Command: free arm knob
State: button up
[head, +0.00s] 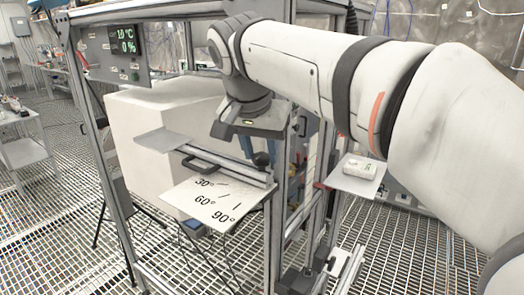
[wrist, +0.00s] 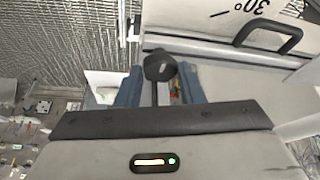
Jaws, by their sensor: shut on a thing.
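The arm knob (wrist: 160,66) is a black ball on a dark stem, seen between the two blue fingers of my gripper (wrist: 160,82) in the wrist view. My gripper is shut on it; the exact contact is hard to see. In the head view the knob (head: 262,159) shows just below my gripper's body, at the right end of a grey metal bar (head: 232,170). The fingers are mostly hidden there. A white plate (head: 205,205) marked 30°, 60° and 90° lies in front of the bar and also shows at the wrist view's top right (wrist: 215,18).
A black handle (head: 203,160) is on the bar's left part, close to my gripper. A large white box (head: 150,125) stands behind, inside a steel frame (head: 95,130). A display (head: 124,40) reads 0 %. A small shelf (head: 345,183) holds a white item at right.

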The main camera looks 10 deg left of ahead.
jog(key=shift+d+n+y, duration=0.1)
jog(key=shift+n+y, duration=0.4)
jog(key=shift+n, duration=0.7)
jog(key=o, duration=1)
jog(key=shift+v, duration=3.9)
